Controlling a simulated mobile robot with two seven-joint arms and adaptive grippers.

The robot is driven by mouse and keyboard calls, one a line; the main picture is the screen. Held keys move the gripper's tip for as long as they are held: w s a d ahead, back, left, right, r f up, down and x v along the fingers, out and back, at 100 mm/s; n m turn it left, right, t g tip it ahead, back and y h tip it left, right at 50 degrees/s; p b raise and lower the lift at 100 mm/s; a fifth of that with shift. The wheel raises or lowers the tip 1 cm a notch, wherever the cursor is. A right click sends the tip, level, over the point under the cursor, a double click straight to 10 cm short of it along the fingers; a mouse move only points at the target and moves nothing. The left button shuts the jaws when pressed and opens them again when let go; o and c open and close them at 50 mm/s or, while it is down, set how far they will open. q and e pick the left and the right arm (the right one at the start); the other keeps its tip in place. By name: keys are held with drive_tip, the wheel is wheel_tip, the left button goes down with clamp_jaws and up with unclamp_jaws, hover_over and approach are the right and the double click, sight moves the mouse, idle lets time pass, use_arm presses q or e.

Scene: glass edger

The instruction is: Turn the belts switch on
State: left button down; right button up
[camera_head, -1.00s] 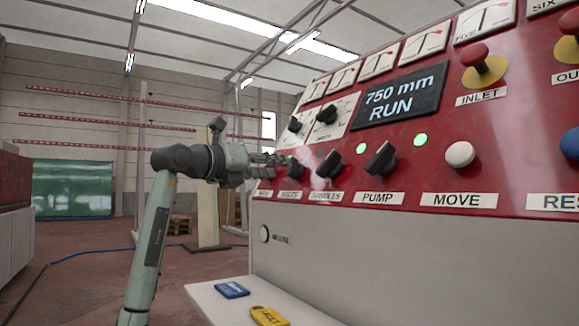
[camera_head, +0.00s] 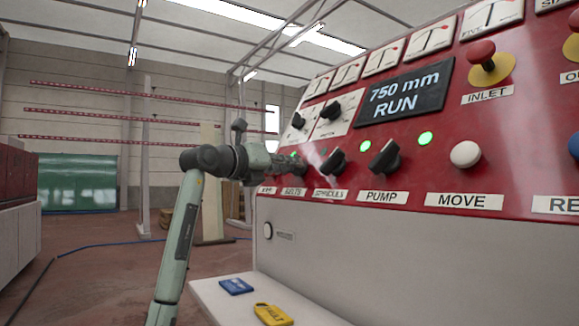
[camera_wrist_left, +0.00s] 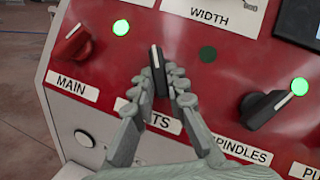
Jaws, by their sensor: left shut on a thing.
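The belts switch (camera_wrist_left: 157,72) is a black rotary knob with a pale pointer line, standing nearly upright above a partly covered label ending in "TS" in the left wrist view. My left gripper (camera_wrist_left: 165,85) is shut on this knob, one finger on each side. The round lamp (camera_wrist_left: 207,53) to the upper right of the knob is dark. In the head view my left gripper (camera_head: 288,168) reaches the red panel from the left, above the BELTS label (camera_head: 293,191); it hides most of the knob there. My right gripper is out of view.
The red main switch (camera_wrist_left: 73,45) is left of the belts knob with a lit green lamp (camera_wrist_left: 121,27). The spindles switch (camera_wrist_left: 265,108) is close on the right, its lamp lit. A shelf (camera_head: 215,300) below holds blue (camera_head: 236,286) and yellow (camera_head: 272,314) tags.

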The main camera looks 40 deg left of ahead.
use_arm(q)
drive_tip(key=shift+f+m, duration=0.1)
drive_tip(key=shift+m, duration=0.3)
drive_tip(key=m+g+h, duration=0.1)
drive_tip(key=m+h, duration=0.2)
drive_tip(key=m, duration=0.2)
drive_tip(key=a+m+g+h, duration=0.1)
drive_tip(key=m+h, duration=0.2)
drive_tip(key=m, duration=0.2)
drive_tip(key=m+g+h, duration=0.1)
drive_tip(key=m+h, duration=0.1)
drive_tip(key=m, duration=0.3)
drive_tip(key=shift+w+a+m+g+h, duration=0.2)
drive_tip(key=shift+w+m+g+h, duration=0.1)
drive_tip(key=shift+h, duration=0.1)
drive_tip(key=c, duration=1.5)
unclamp_jaws()
drive_tip(key=shift+c, duration=0.2)
drive_tip(key=v, duration=1.2)
